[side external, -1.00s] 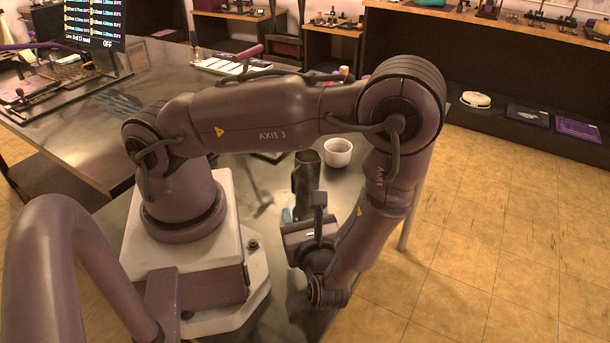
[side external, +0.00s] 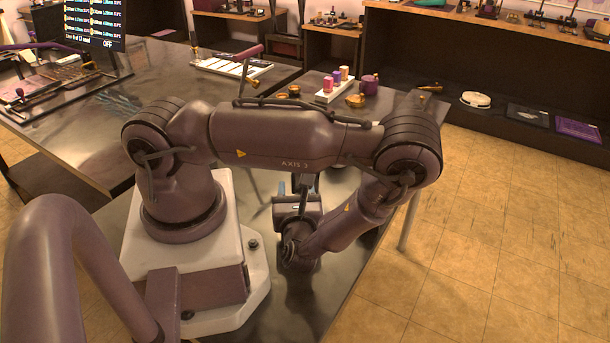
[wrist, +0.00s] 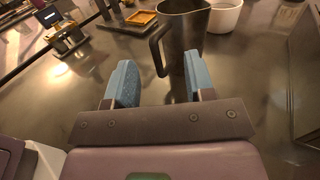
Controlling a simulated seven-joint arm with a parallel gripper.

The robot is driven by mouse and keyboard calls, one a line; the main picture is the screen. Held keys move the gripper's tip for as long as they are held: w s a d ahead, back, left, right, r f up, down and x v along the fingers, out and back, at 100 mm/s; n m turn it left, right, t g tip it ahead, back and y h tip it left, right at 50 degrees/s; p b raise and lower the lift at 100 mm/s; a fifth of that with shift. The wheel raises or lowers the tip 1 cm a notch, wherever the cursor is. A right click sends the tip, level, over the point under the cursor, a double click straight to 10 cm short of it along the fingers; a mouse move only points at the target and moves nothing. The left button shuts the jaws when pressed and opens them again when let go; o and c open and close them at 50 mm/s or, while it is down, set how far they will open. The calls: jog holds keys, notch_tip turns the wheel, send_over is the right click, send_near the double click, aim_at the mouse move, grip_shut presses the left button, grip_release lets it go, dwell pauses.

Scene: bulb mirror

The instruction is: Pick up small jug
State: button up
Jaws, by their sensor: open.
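A dark metal jug (wrist: 184,35) stands upright on the table in the wrist view, its handle facing my gripper. My gripper (wrist: 160,78) is open, its two blue fingertips apart and empty. The jug is just beyond the fingertips, nearer the right one, with its handle in line with the gap. The right fingertip overlaps the jug's lower part; whether they touch I cannot tell. In the side external view, my gripper (side external: 290,193) is low over the table, and my arm hides most or all of the jug.
A white cup (wrist: 224,17) stands just right of the jug. An orange-brown tray (wrist: 141,18) lies behind to the left. In the side external view, a purple mug (side external: 369,84) and a white rack with coloured blocks (side external: 335,88) stand farther back.

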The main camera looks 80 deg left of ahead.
jog(key=a, duration=0.3)
jog(key=shift+w+a, duration=0.25)
jog(key=shift+w, duration=0.05)
jog(key=shift+c, duration=0.2)
grip_shut()
